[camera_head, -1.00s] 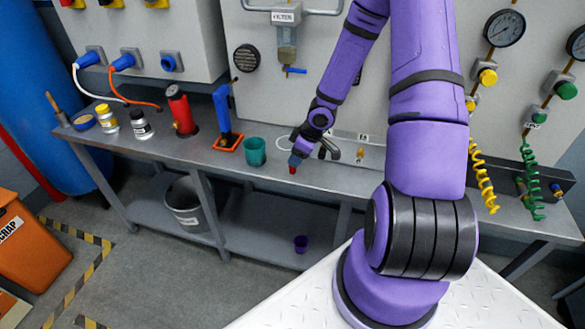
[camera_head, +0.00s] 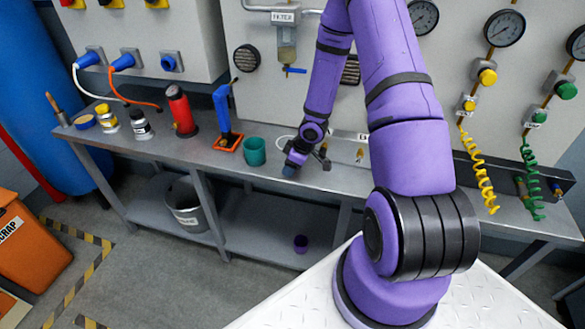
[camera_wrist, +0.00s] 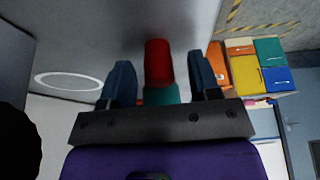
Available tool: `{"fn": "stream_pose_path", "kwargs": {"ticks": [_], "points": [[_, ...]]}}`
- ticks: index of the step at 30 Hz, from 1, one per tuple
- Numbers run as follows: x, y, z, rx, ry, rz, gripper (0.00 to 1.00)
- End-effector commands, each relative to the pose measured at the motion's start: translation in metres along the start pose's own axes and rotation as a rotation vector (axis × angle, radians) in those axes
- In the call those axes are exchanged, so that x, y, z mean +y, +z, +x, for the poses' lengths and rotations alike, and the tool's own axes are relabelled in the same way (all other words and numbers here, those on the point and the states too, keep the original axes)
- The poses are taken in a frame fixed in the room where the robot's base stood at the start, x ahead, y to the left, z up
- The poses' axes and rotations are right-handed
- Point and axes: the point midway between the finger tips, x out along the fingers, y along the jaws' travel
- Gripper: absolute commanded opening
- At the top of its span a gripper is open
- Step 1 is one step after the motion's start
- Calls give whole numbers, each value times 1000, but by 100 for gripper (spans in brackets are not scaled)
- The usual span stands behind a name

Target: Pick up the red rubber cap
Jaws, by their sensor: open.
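The red rubber cap (camera_wrist: 158,62) shows in the wrist view as a short red cylinder. It lies between the lines of my gripper's two blue fingers (camera_wrist: 162,76), with a gap on each side. My gripper is open, and neither finger visibly touches the cap. Just below the cap in that picture is a teal piece (camera_wrist: 161,95), partly hidden by the gripper body. In the head view my gripper (camera_head: 289,172) is low over the bench, right of the teal cup (camera_head: 254,151). The cap is hidden there.
The grey bench (camera_head: 225,170) carries a blue-handled tool (camera_head: 222,108) on an orange base, a red bottle (camera_head: 181,112) and small jars to the left. A white ring (camera_wrist: 68,81) lies beside the gripper. Gauges and coiled hoses are at the right.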

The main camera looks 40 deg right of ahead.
Motion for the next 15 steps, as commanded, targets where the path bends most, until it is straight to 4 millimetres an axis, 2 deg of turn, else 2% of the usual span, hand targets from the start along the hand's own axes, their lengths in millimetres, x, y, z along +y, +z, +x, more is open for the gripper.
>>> {"fn": "stream_pose_path", "kwargs": {"ticks": [5, 8, 12, 15], "points": [[0, 0, 0, 0, 0, 0, 56], [0, 0, 0, 0, 0, 0, 38], [0, 0, 0, 0, 0, 0, 6], [0, 0, 0, 0, 0, 0, 4]]}}
